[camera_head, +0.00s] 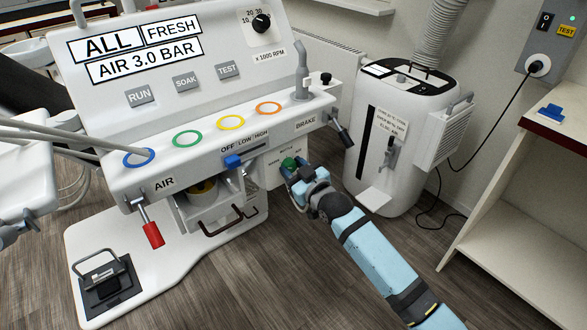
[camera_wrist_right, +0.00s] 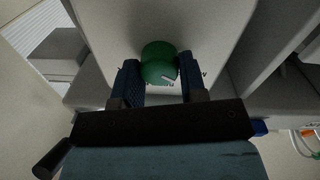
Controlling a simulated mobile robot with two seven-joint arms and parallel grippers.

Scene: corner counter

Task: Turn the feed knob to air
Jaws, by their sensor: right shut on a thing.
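The green feed knob (camera_head: 289,163) sits on a small white panel at the lower right of the dental unit. My right gripper (camera_head: 295,172) is at the knob, with its blue arm coming in from the lower right. In the right wrist view the knob (camera_wrist_right: 160,64) shows between the two dark blue fingers (camera_wrist_right: 162,82), which are shut on it. A small white mark shows on the knob's face. The panel's lettering around it is partly hidden by the knob and fingers and too small to read. My left gripper is not in view.
A red-handled AIR lever (camera_head: 152,233) hangs at the unit's left. A blue slider (camera_head: 233,161) is left of the knob, and a black BRAKE lever (camera_head: 342,132) is above right. A white suction machine (camera_head: 388,140) stands to the right. A foot pedal (camera_head: 103,281) is lower left.

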